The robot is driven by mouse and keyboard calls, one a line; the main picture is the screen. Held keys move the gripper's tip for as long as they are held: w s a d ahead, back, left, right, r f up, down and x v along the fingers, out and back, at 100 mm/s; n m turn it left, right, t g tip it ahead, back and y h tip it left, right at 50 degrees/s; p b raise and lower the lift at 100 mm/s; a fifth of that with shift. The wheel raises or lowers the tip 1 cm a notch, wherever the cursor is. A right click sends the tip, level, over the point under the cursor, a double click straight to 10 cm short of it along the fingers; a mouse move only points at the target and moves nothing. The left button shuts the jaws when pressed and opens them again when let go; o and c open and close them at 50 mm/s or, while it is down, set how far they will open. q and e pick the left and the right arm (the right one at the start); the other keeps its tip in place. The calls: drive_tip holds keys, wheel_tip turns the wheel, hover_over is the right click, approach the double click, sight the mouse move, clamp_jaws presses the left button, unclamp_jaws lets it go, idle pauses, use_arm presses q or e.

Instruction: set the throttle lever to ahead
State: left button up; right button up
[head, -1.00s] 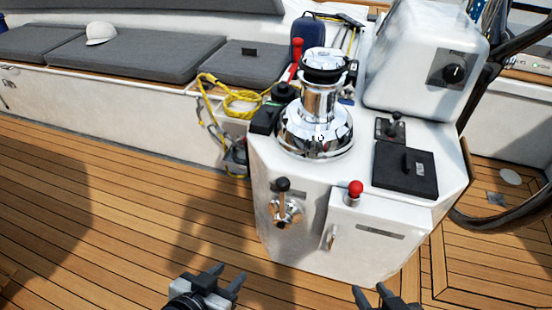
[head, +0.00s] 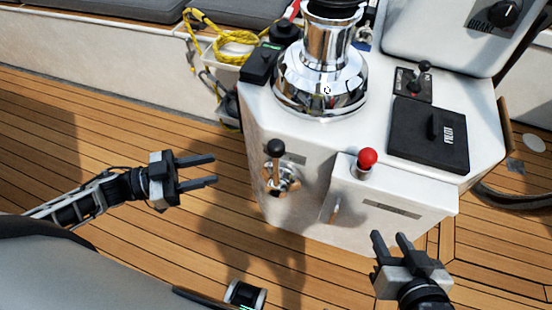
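A lever with a black knob (head: 275,148) stands about upright on a round metal hub on the front face of the white console; it looks like the throttle lever, though its label is too small to read. My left gripper (head: 215,170) is open and empty, to the left of the lever and apart from it, fingers pointing right. My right gripper (head: 390,237) is open and empty, in front of the console's lower right part, fingers pointing up in the picture. Neither gripper touches the console.
A red knob (head: 366,159) and a small black-topped lever (head: 424,68) are on the console, with a black hatch marked PILOT (head: 430,136). A chrome winch (head: 322,75) stands on top. Yellow rope (head: 225,40) lies behind left. The teak deck (head: 110,150) at left is clear.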

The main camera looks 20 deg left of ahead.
sight(277, 156)
use_arm(q)
drive_tip(key=x, duration=1.5)
drive_tip(key=shift+w+d, duration=0.15)
drive_tip(key=shift+d, duration=0.15)
drive_tip(key=shift+r, duration=0.1)
clamp_jaws()
